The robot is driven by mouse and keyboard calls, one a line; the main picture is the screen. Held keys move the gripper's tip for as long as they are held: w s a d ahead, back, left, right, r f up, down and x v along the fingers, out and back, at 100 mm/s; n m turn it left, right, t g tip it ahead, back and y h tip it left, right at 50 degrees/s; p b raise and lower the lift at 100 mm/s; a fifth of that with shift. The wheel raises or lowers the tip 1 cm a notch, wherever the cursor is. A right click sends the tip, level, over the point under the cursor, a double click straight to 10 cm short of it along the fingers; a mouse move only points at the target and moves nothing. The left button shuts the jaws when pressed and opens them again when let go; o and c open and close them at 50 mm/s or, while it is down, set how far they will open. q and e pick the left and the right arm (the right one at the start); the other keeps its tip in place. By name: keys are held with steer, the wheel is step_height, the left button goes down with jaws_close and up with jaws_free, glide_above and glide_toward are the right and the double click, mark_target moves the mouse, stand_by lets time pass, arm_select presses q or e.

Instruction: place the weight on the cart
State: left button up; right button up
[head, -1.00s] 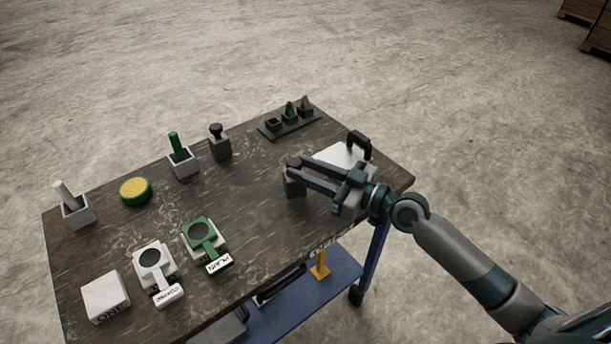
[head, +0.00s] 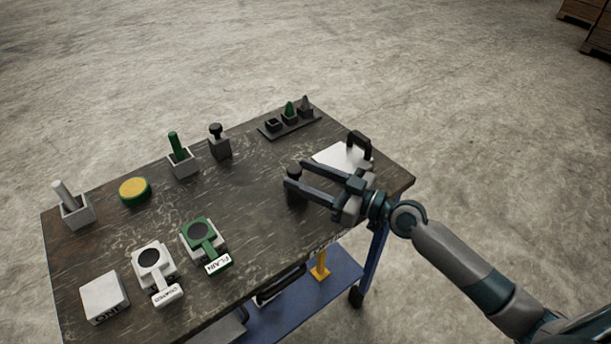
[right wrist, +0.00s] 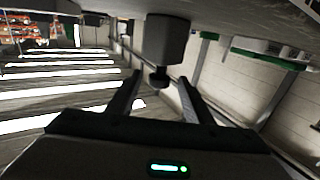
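A dark grey block with a black knob on top, which looks like the weight (head: 293,171), stands upright near the right side of the table. It also shows upside down in the right wrist view (right wrist: 168,42), knob toward me. My right gripper (head: 299,176) is open, its fingers pointing at the weight. In the right wrist view its two fingertips (right wrist: 160,82) lie either side of the knob, with clear gaps. Two small cart-like blocks stand at the front: a green-topped one labelled PLAIN (head: 201,231) and a white one labelled COATED (head: 149,257). My left gripper is not seen.
A similar dark knobbed block (head: 220,147) stands farther back. A white plate with a black handle (head: 338,157) lies behind my right gripper. A dark rack (head: 285,127) is at the back. The table middle is clear.

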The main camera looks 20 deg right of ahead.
stand_by(0.4)
steer(key=shift+s+d, duration=0.3)
steer(key=shift+s+d+f+b, duration=0.1)
steer(key=shift+s+d+b, duration=0.15)
steer(key=shift+b, duration=0.1)
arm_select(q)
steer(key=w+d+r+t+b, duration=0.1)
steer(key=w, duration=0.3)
arm_select(e)
steer(key=shift+v, duration=1.05)
steer(key=b+v, duration=0.4)
steer(key=v, duration=0.2)
steer(key=shift+s+d+f, duration=0.1)
steer(key=shift+s+d, duration=0.05)
steer(key=shift+s+d+b, duration=0.4)
steer(key=shift+s+b, duration=0.05)
steer(key=shift+b, duration=0.05)
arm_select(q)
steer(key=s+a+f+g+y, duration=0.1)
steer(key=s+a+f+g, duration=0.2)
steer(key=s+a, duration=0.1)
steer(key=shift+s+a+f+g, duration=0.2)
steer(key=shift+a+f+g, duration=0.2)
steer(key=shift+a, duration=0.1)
arm_select(e)
steer(key=shift+s+d+r, duration=0.25)
steer(key=shift+s, duration=0.05)
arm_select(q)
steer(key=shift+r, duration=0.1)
